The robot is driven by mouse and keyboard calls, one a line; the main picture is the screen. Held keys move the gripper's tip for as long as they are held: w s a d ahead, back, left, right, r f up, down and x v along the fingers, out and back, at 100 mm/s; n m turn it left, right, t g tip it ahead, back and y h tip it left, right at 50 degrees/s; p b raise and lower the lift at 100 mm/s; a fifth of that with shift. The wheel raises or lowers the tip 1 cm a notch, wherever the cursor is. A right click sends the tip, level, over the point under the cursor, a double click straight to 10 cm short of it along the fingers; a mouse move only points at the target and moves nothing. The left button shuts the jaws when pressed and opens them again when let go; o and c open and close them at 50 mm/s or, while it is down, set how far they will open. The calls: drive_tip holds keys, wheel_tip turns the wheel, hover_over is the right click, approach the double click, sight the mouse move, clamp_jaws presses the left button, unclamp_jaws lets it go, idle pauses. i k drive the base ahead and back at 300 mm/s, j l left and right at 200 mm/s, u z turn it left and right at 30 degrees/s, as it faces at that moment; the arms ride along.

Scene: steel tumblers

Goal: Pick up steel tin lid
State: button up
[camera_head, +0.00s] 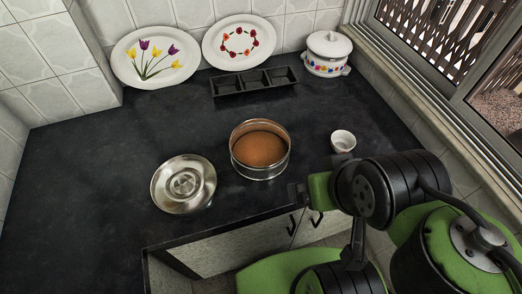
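The steel tin lid (160,187) is a shiny round disc with a raised ring in its middle. It lies on the dark counter, left of the round steel tin (261,172). The tin is uncovered and shows an orange-brown inside. My green and black arm comes in from the right. A small dark part at its left end, just right of and below the tin, appears to be my gripper (297,195). It is apart from the lid. Its fingers cannot be made out, so I cannot tell whether it is open.
A small white cup (342,141) stands right of the tin. Behind are a black three-part tray (229,92), a lidded white pot (326,55), a tulip plate (155,57) and a floral-ring plate (238,42) against the wall. The counter (80,160) left of the lid is clear.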

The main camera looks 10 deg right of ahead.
sight(184, 185)
drive_tip(key=u, duration=1.25)
